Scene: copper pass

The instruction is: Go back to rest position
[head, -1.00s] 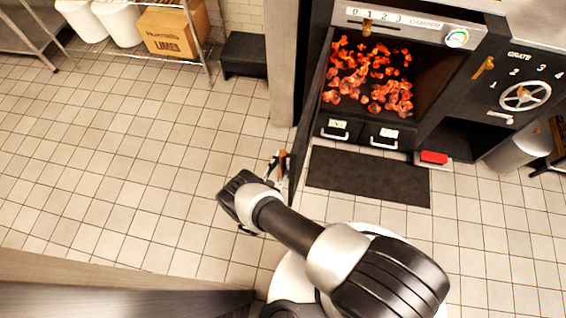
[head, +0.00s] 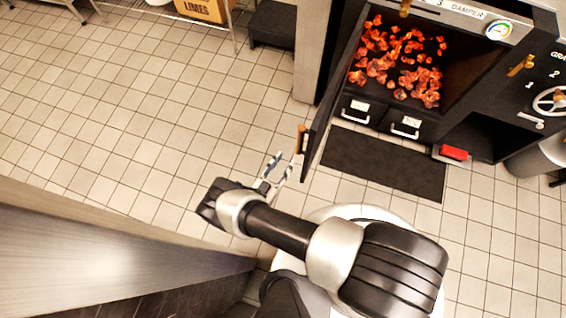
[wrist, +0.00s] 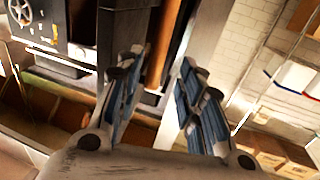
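My gripper (head: 280,168) is open and empty in the head view, a little left of the open oven door. In the wrist view my gripper (wrist: 165,95) shows its two blue-padded fingers spread apart. The dark oven door (head: 322,125) stands swung open, seen nearly edge-on. Its wooden handle (head: 301,139) is close to the fingertips but apart from them. An upright wooden bar, seemingly the handle (wrist: 164,45), shows beyond the gap between the fingers in the wrist view.
Glowing coals (head: 400,60) lie in the open oven. A dark mat (head: 385,165) lies before it. A red block (head: 454,152) is on the right. Tiled floor (head: 150,110) is free on the left.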

